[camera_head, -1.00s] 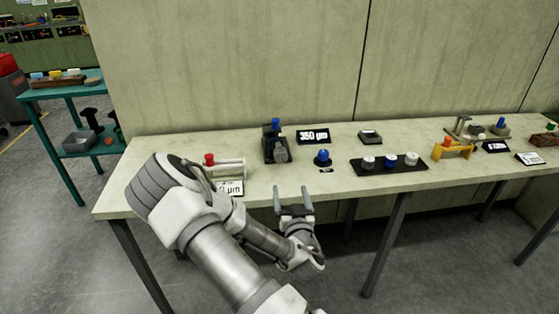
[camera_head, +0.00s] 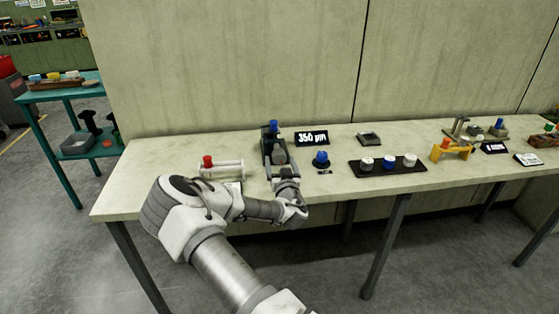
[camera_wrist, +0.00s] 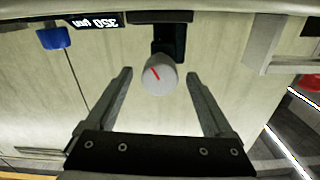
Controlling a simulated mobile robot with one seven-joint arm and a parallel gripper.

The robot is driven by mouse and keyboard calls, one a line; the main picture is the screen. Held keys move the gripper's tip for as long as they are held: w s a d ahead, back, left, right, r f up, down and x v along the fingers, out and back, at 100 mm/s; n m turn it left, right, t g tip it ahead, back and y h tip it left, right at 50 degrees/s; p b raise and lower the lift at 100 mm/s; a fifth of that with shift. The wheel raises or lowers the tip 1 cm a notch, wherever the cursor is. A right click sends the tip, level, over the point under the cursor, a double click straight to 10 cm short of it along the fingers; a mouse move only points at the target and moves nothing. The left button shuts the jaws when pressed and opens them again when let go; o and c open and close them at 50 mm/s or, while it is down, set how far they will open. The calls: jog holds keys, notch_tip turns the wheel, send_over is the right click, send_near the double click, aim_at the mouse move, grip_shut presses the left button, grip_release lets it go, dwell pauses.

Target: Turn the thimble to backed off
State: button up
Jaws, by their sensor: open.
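The thimble, a light grey round knob (camera_wrist: 158,76) with a red line across its face, sits on a dark fixture (camera_wrist: 168,42) in the wrist view. In the head view the grey knob (camera_head: 280,157) is partly hidden by my gripper, and the fixture (camera_head: 270,137) carries a blue cap on top. My gripper (camera_wrist: 159,79) is open. Its two fingers stand on either side of the knob in the wrist view, with gaps left and right. Whether the fingertips reach its depth is hard to tell.
A "350 µm" display (camera_head: 312,138) stands right of the fixture. A blue knob (camera_head: 321,159) and a black tray of knobs (camera_head: 375,169) lie farther right. A wall (camera_head: 230,60) closes the bench's back.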

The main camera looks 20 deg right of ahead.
jog(key=shift+x, duration=1)
jog(key=c, duration=1.4)
jog(key=shift+o, duration=0.2)
